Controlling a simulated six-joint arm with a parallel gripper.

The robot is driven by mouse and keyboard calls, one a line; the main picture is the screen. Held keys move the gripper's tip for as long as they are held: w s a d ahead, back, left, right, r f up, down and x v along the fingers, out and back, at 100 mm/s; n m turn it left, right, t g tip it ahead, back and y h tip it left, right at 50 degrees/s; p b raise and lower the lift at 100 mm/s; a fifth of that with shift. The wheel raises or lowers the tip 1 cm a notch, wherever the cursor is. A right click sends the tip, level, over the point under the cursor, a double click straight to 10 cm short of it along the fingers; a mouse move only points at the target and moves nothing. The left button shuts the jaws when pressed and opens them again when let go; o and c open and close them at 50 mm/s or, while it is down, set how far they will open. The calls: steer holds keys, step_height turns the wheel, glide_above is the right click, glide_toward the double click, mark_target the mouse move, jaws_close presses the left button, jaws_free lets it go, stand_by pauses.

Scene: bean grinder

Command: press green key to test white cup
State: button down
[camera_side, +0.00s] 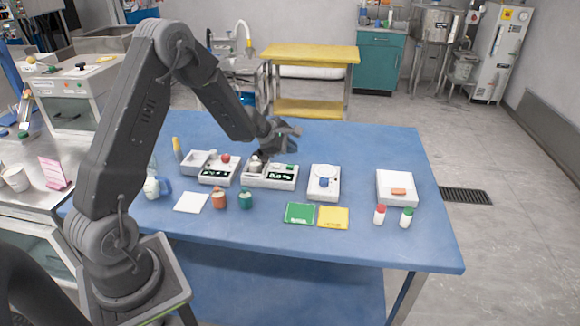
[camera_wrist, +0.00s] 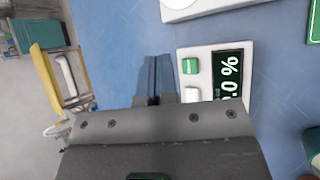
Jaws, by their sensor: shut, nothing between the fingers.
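The white tester (camera_side: 270,176) sits mid-table, with a dark display and a green key (camera_side: 290,167) on top. In the wrist view, the tester (camera_wrist: 203,57) shows its green key (camera_wrist: 190,66) beside a display reading "0.0 %" or similar. A small white piece (camera_wrist: 192,94) lies below the key there, partly hidden by my gripper body; I cannot tell if it is the white cup. My gripper (camera_side: 297,129) is shut and empty, above and behind the tester. Its shut fingers show in the wrist view (camera_wrist: 157,62), left of the green key and not visibly touching it.
A white unit with a red knob (camera_side: 218,172) stands left of the tester, and a white scale-like unit (camera_side: 323,183) stands right. Orange (camera_side: 219,199) and green (camera_side: 246,199) containers, green (camera_side: 299,213) and yellow (camera_side: 334,218) pads lie in front. The blue table's (camera_side: 400,145) back right is clear.

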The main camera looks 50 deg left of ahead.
mark_target(290, 167)
steer(key=shift+f, duration=1.55)
steer(key=shift+f, duration=0.15)
stand_by(0.8)
steer(key=shift+f, duration=0.25)
steer(key=shift+f, duration=0.45)
stand_by(0.9)
steer(key=shift+r, duration=0.85)
steer(key=shift+r, duration=2.5)
